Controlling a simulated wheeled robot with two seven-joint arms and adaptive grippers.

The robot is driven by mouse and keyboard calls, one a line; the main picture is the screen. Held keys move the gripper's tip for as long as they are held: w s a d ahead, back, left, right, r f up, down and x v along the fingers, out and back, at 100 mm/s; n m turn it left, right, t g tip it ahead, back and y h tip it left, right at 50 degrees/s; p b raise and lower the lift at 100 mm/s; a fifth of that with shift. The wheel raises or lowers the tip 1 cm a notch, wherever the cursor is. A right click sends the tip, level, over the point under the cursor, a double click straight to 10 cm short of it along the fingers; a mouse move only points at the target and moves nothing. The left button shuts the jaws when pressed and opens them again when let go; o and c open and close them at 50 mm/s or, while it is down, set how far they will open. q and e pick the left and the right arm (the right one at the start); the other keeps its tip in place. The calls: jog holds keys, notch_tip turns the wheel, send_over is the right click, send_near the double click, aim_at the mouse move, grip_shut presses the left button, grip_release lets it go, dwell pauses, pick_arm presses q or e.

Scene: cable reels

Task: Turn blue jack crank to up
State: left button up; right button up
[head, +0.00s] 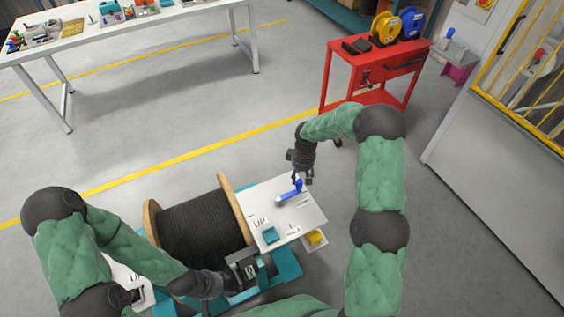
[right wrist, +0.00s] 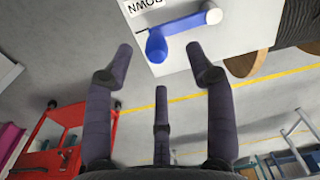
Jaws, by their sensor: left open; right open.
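The blue jack crank (head: 288,196) lies on the white panel (head: 305,217) right of the cable reel. Its pale hub is at the lower left and its blue knob (right wrist: 156,46) at the upper right in the head view. In the right wrist view the knob is beside a label reading DOWN (right wrist: 146,7). An UP label (head: 260,222) is on the panel's left part. My right gripper (head: 303,180) is open at the knob. In the right wrist view the knob appears between the fingertips; contact cannot be told. My left gripper (head: 246,268) is open near the reel's lower right.
The black cable reel (head: 203,229) with wooden flanges stands in a teal frame. A red cart (head: 375,75) and a white table (head: 130,30) stand farther back; floor between is clear.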

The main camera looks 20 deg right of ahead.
aim_at(300, 181)
jog(key=shift+w+d+r, duration=0.35)
jog(key=shift+w+r, duration=0.3)
jog(key=shift+w, duration=0.4)
notch_tip(300, 181, down, 10)
jog(key=shift+s+f+b, duration=0.1)
jog(key=shift+f+b, duration=0.15)
jog(key=shift+b, duration=0.95)
pick_arm(q)
jog(key=shift+w+f, duration=0.25)
jog(key=shift+f, duration=0.8)
pick_arm(e)
grip_shut()
